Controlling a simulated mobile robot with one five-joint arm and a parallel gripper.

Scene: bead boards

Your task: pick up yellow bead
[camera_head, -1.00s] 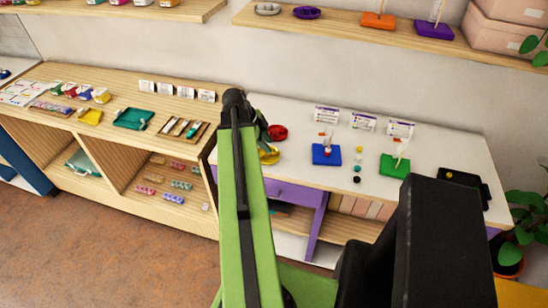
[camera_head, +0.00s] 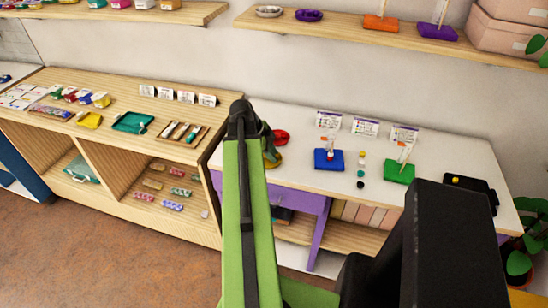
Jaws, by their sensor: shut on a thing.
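A small yellow bead (camera_head: 362,154) sits on the white table at the far end of a short row of beads, between the blue and green boards. A second small yellow thing (camera_head: 455,180) lies on the black tray (camera_head: 478,186) at the right end of the table. My own green arm rises in the middle of the view, and a dark part of it stands beside its top. My gripper's fingertips are hidden behind the arm, so what they hold does not show.
The blue board (camera_head: 327,160) and green board (camera_head: 398,173) each carry an upright peg. A red dish (camera_head: 281,136) and a yellow dish (camera_head: 273,160) are partly hidden by my arm. A wooden shelf (camera_head: 340,20) hangs above. Potted leaves (camera_head: 530,225) stand at the right.

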